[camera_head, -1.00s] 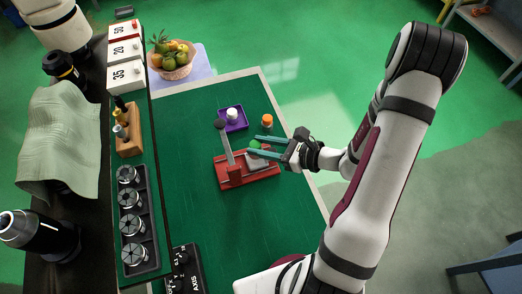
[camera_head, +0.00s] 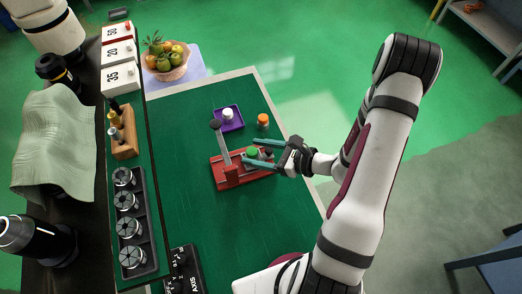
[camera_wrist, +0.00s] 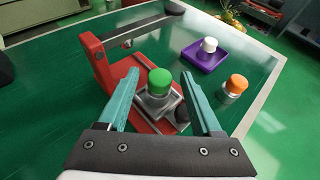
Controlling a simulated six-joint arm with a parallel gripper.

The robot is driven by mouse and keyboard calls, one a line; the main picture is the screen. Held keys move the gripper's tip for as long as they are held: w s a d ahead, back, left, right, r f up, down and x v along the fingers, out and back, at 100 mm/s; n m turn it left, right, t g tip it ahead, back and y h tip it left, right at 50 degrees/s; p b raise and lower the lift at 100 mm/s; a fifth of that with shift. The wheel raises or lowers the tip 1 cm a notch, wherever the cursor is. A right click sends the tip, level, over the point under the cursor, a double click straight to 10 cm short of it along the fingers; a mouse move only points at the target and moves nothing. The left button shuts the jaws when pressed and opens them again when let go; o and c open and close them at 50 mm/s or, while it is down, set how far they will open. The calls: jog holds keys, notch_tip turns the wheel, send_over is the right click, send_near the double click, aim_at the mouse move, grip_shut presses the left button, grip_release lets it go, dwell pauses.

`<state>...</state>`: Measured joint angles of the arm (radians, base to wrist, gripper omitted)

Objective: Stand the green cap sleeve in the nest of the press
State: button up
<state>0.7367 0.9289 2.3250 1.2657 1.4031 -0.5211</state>
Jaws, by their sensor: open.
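The green cap sleeve (camera_wrist: 160,82), a green cap on a metallic body, stands upright at the grey nest block (camera_wrist: 155,103) of the red press (camera_wrist: 103,62). It also shows in the head view (camera_head: 252,152), partly hidden by my gripper. My gripper (camera_wrist: 163,88) is open, with one teal finger on each side of the sleeve and a visible gap to both. In the head view, my gripper (camera_head: 263,152) reaches over the press (camera_head: 231,179) from the right. The foot of the sleeve is hard to see, so I cannot tell how deep it sits.
The press lever (camera_wrist: 145,24) extends above and behind the sleeve. A purple tray (camera_wrist: 203,58) holds a white-capped piece (camera_wrist: 209,45). An orange-capped piece (camera_wrist: 236,85) stands to the right. The green mat (camera_head: 205,235) in front of the press is clear.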

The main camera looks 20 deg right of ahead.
jog(key=v, duration=1.2)
jog(key=s+a+r+n+g, duration=0.3)
jog(key=a+r+n+g, duration=0.45)
jog(key=a+n, duration=0.3)
jog(key=s+a+r+n+g+h, duration=0.2)
jog(key=s+r+n+h, duration=0.3)
jog(key=s+n, duration=0.5)
jog(key=a+n+h, duration=0.1)
jog(key=h, duration=0.1)
jog(key=shift+h, duration=0.4)
jog(key=shift+a, duration=0.15)
